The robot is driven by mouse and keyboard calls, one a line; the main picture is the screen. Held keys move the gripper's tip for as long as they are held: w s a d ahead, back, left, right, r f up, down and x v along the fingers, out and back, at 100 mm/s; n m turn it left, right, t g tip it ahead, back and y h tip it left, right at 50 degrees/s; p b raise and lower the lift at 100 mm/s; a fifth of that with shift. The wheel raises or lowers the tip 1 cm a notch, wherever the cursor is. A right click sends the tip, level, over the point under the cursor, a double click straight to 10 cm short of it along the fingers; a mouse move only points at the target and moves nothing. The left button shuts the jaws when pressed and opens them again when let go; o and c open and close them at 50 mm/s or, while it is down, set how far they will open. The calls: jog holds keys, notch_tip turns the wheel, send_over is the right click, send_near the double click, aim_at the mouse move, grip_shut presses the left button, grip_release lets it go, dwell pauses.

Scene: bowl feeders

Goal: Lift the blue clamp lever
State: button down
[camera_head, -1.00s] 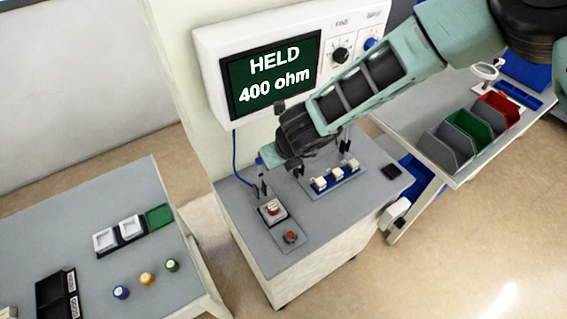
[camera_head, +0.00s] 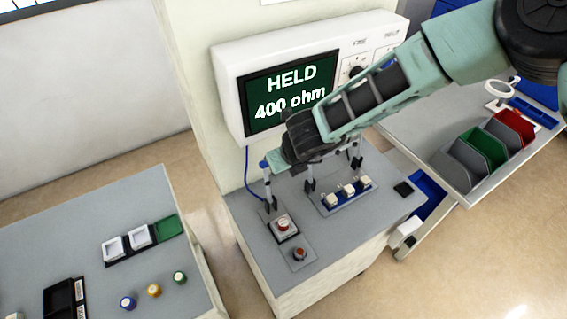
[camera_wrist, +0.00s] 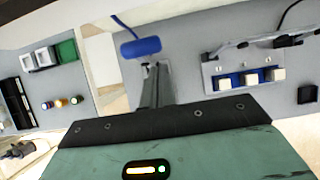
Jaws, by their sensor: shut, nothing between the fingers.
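In the head view, a small blue end of the lever (camera_head: 264,164) shows at the left of my gripper's teal and dark body. The clamp stands over a module with a red part (camera_head: 284,224) on the grey bench top.
The display (camera_head: 285,95) reads HELD 400 ohm. A blue fixture with white blocks (camera_head: 347,192) and upright probes stands to the right. An orange-red button (camera_head: 299,254) is in front. Grey, green and red bins (camera_head: 480,152) are at right; the left table (camera_head: 60,225) holds coloured knobs.

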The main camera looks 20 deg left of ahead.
jog(key=b+v, duration=0.1)
jog(key=v, duration=1.6)
jog(key=shift+r+b, duration=0.15)
jog(key=shift+b, duration=0.2)
jog(key=shift+d, duration=0.1)
